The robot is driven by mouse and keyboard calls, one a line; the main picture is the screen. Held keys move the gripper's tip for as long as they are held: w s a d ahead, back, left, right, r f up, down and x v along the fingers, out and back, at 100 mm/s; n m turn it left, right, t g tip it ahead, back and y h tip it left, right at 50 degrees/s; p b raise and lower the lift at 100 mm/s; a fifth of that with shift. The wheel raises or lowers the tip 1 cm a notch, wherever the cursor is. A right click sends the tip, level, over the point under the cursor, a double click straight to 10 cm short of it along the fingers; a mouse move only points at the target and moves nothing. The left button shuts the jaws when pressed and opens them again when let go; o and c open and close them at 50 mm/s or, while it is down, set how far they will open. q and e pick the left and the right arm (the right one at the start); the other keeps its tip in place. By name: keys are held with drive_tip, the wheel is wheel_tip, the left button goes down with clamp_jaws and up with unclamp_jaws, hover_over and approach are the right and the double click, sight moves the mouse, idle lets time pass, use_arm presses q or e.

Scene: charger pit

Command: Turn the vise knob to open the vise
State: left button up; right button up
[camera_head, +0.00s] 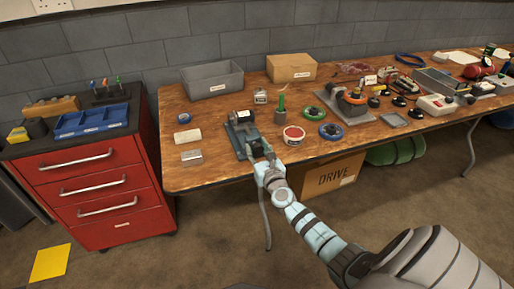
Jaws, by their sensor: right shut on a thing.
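The vise (242,136) is a small blue-grey tool on the wooden workbench, close to its front edge. A dark and pale cylindrical piece (242,115) shows at its far end. My right gripper (265,160) is at the near end of the vise, shut on what appears to be the knob. The knob is mostly hidden by the gripper, and its angle cannot be told. How far the vise jaws are apart is too small to tell. My left gripper is not in view.
A red and white tin (293,136) stands right of the vise. Wire spools (313,112) lie farther right. A grey bin (212,81) and a cardboard box (291,68) stand at the back. A red drawer cabinet (92,185) is left. A box marked DRIVE (333,177) sits below the bench.

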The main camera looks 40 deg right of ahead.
drive_tip(key=n+p, duration=0.1)
drive_tip(key=n, duration=0.4)
drive_tip(key=shift+a+f+n, duration=0.1)
drive_tip(key=shift+n, duration=0.2)
drive_tip(key=n+p, duration=0.1)
drive_tip(key=n, duration=0.5)
drive_tip(key=n+p, duration=0.1)
drive_tip(key=n, duration=0.5)
drive_tip(key=shift+n+p, duration=0.3)
drive_tip(key=n+p, duration=0.1)
drive_tip(key=n, duration=0.4)
drive_tip(key=shift+f, duration=0.15)
drive_tip(key=shift+n, duration=0.4)
drive_tip(key=o, duration=1.2)
